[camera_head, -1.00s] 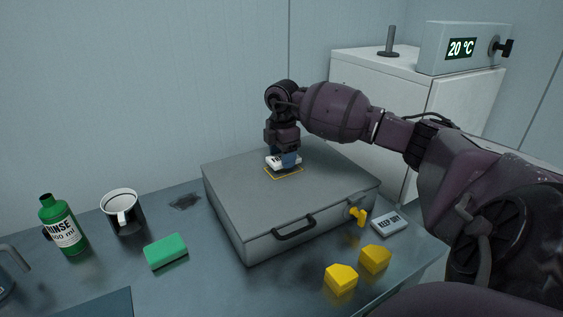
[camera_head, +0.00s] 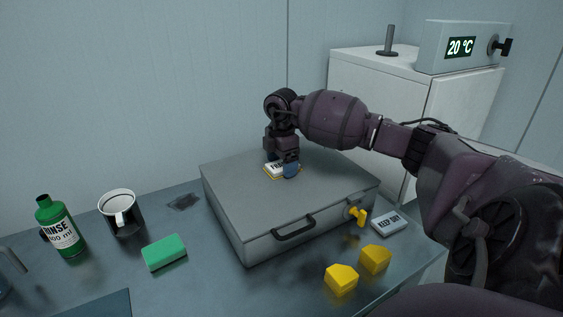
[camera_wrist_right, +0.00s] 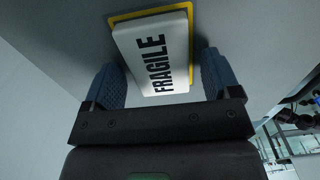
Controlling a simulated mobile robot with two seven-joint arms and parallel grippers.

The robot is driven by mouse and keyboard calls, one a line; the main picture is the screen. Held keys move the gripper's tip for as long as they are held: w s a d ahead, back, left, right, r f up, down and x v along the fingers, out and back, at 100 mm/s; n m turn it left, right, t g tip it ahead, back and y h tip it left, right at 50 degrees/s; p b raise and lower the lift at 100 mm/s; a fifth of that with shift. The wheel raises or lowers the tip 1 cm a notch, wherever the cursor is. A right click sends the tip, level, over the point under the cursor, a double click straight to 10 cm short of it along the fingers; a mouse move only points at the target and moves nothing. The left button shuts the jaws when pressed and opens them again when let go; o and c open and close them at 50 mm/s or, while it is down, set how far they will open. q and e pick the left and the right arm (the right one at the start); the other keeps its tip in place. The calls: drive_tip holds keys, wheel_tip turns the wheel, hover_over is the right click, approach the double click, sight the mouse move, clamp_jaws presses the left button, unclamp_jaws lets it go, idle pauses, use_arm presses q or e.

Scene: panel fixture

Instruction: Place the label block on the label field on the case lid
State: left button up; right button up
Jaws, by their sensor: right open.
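The white label block, marked FRAGILE, lies flat on the yellow-outlined label field on top of the grey case lid (camera_head: 240,200). In the head view the block (camera_head: 272,168) is partly hidden by my right gripper (camera_head: 287,172). In the right wrist view the block (camera_wrist_right: 158,55) covers most of the field, and the yellow border (camera_wrist_right: 150,13) shows along its top and right sides. My right gripper (camera_wrist_right: 163,75) is open, with one blue finger on each side of the block. A gap shows at the right finger; contact at the left finger is unclear. My left gripper is not in view.
A KEEP DRY block (camera_head: 388,222) and yellow blocks (camera_head: 374,259) lie right of the case, near its yellow latch (camera_head: 357,215). A white cabinet (camera_head: 380,110) stands behind right.

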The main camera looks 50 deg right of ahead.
sight(281, 164)
wheel_tip(281, 164, up, 6)
drive_tip(key=shift+r+p, duration=0.1)
drive_tip(key=shift+p, duration=0.4)
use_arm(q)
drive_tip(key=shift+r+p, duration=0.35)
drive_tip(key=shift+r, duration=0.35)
use_arm(e)
wheel_tip(281, 164, up, 6)
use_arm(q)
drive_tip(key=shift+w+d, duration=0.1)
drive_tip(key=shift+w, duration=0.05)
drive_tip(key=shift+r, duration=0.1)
